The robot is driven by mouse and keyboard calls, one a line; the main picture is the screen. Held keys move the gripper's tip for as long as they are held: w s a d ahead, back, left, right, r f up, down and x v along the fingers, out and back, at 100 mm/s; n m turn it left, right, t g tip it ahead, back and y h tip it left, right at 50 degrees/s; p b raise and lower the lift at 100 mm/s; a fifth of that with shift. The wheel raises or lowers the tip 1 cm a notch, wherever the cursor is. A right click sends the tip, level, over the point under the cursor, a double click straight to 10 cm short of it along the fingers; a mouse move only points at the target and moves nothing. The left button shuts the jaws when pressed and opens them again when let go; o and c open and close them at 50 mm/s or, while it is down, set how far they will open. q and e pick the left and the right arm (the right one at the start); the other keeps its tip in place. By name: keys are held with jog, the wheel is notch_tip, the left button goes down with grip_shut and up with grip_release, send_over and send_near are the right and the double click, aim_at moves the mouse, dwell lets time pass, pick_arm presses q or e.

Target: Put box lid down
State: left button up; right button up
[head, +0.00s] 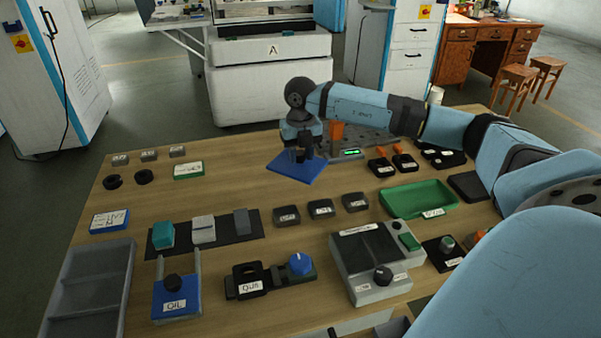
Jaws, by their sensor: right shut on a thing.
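The box lid (297,171) is a flat blue square panel toward the back middle of the table. My right gripper (299,158) points down over it and is shut on it near its middle. The arm reaches in from the right. Whether the lid touches the table or hangs just above it, I cannot tell. My left gripper is not in view.
The wooden table (235,187) holds several labelled blocks and devices. A green tray (418,197) lies to the right, a grey divided tray (88,290) at the front left. A small green-edged box (188,170) lies left of the lid. Bare wood surrounds the lid's left and front.

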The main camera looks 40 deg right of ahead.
aim_at(301, 163)
notch_tip(301, 163, down, 6)
jog(key=shift+f+b, duration=0.1)
jog(key=shift+b, duration=0.45)
jog(key=o, duration=0.9)
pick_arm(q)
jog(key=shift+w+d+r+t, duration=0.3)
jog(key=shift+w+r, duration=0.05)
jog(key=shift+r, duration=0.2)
pick_arm(e)
jog(key=shift+o, duration=0.2)
notch_tip(301, 163, up, 11)
jog(key=shift+r+p, duration=0.1)
jog(key=shift+p, duration=1.1)
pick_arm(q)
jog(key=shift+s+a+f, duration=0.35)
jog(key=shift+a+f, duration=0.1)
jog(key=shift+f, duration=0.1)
pick_arm(e)
jog(key=shift+r, duration=0.55)
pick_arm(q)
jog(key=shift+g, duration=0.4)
